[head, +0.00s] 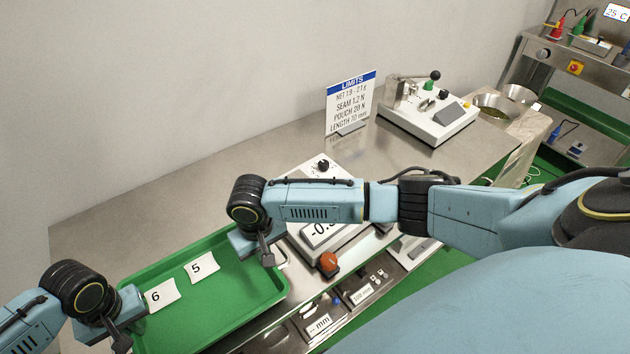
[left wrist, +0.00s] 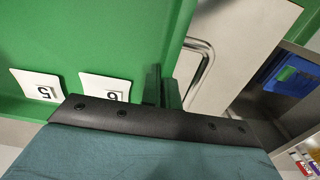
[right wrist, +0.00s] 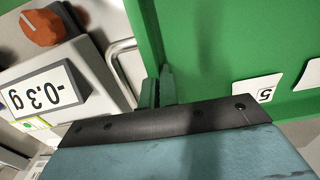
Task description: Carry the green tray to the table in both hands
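The green tray (head: 215,300) is at the lower left of the head view, over the steel table's near left part. White cards marked 5 (head: 202,267) and 6 (head: 161,294) lie in it. My left gripper (head: 122,335) is at its left end and my right gripper (head: 266,253) at its right end. In the left wrist view the fingers (left wrist: 163,88) are close together at the tray's rim, beside a bent metal handle (left wrist: 208,52). The right wrist view shows the fingers (right wrist: 157,88) likewise at the opposite rim. I cannot tell whether the tray touches the table.
The steel table (head: 180,205) runs along the wall. A scale (head: 322,235) with an orange knob (head: 328,264) stands just right of the tray, partly behind my right arm. A limits sign (head: 350,105) and a white tester (head: 430,112) stand farther back. Bare table lies behind the tray.

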